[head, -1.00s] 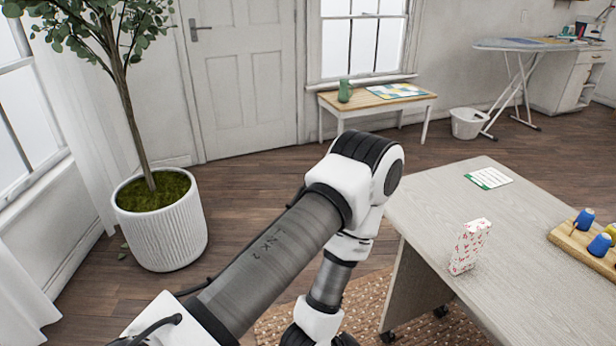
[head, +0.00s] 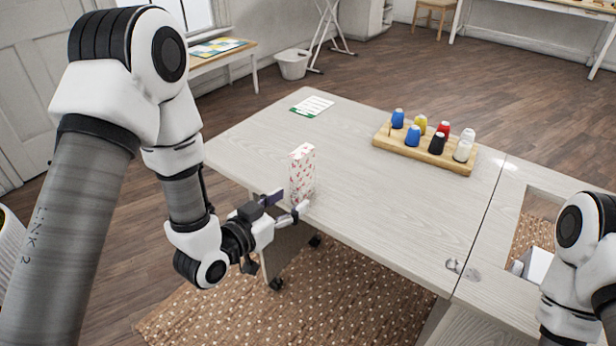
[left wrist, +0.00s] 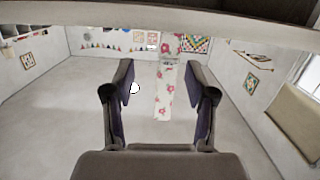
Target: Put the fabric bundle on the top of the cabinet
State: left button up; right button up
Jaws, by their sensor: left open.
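The fabric bundle (head: 302,170), white with a red floral print, stands upright near the left edge of the pale wooden cabinet top (head: 350,215). My left gripper (head: 287,204) is open at that edge, its fingertips close to the lower part of the bundle. In the left wrist view, which looks upside down, the bundle (left wrist: 166,85) appears between the two spread fingers of the left gripper (left wrist: 163,95). I cannot tell whether it is within their reach or just beyond. Part of my right arm shows at the right edge; its gripper is not visible.
A wooden rack (head: 425,150) with several colored thread spools stands at the back of the top. A green-and-white card (head: 311,106) lies at the far left corner. An opening (head: 535,235) is cut in the right section. The middle of the top is clear.

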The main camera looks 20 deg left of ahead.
pick_arm(q)
jog(key=t, duration=0.2)
send_near(309, 151)
jog(key=shift+h, duration=0.3)
jog(key=w, duration=0.2)
jog(key=w+f, duration=0.1)
jog(key=w, duration=0.1)
jog(key=shift+w+d, duration=0.15)
jog(key=shift+w, duration=0.2)
jog(key=x, duration=0.7)
jog(key=shift+w+f, duration=0.2)
jog(key=shift+f, duration=0.15)
grip_shut()
